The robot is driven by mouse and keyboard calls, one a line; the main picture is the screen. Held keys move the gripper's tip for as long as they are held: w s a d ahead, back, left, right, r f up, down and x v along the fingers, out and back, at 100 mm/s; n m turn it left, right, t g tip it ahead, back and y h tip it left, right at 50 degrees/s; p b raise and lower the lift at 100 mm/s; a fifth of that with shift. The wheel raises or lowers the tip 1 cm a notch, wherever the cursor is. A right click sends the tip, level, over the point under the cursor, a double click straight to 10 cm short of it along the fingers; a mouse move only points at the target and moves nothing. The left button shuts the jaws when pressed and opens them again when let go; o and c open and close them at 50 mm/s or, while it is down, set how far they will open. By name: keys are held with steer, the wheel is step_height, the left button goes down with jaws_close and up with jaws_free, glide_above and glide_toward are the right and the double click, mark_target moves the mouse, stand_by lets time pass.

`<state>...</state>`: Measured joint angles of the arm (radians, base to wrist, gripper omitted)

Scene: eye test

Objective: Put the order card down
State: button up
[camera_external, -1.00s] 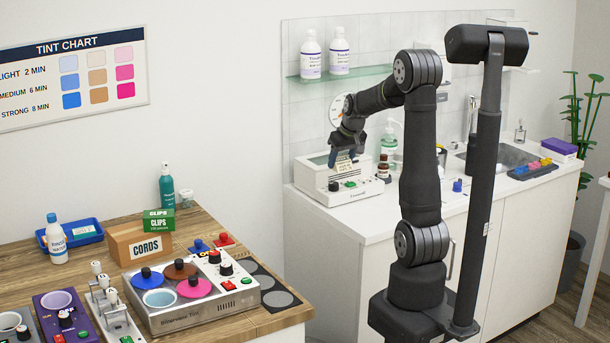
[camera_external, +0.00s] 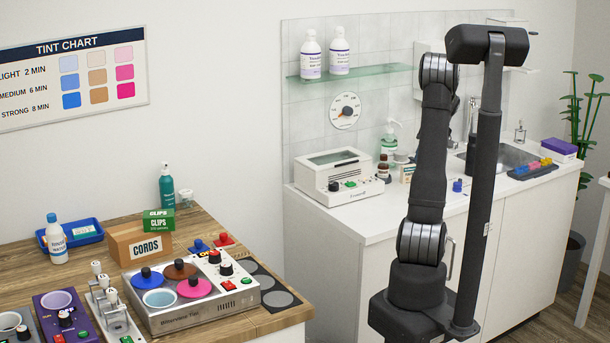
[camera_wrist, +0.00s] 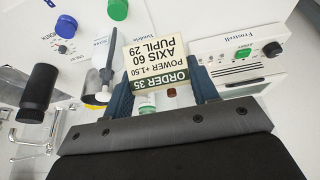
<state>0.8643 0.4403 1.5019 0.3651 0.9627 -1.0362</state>
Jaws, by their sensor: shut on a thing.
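The order card (camera_wrist: 158,62) is cream with a green band reading ORDER 35, and it appears upside down in the wrist view. My gripper (camera_wrist: 163,85) is shut on it, with a dark blue finger at each side edge. In the external view my gripper is hidden behind my own arm. A small cream piece (camera_external: 407,173) shows just left of my arm there; I cannot tell whether it is the card. The wrist view does not clearly show whether the card touches a surface.
The white counter (camera_external: 345,222) holds a white device (camera_external: 338,176) with a green button, a pump bottle (camera_external: 389,145), a brown bottle (camera_external: 383,168) and a blue knob (camera_external: 457,186). A sink (camera_external: 510,155) and a colourful tray (camera_external: 533,169) are at right. The counter's front strip is clear.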

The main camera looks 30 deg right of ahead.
steer(key=f, duration=0.4)
steer(key=shift+w+a+f, duration=0.15)
steer(key=shift+w+a, duration=0.1)
glide_above(389, 196)
steer(key=s, duration=0.2)
step_height(389, 196, down, 7)
steer(key=shift+w+a+r, duration=0.1)
steer(key=shift+w+a, duration=0.05)
steer(key=shift+f, duration=2.05)
steer(key=shift+f, duration=0.1)
steer(key=o, duration=0.5)
steer(key=shift+f, duration=0.1)
steer(key=o, duration=0.4)
steer(key=shift+o, duration=0.2)
steer(key=v, duration=1.1)
steer(key=shift+r, duration=0.4)
steer(key=shift+o, duration=0.6)
steer(key=shift+r, duration=0.3)
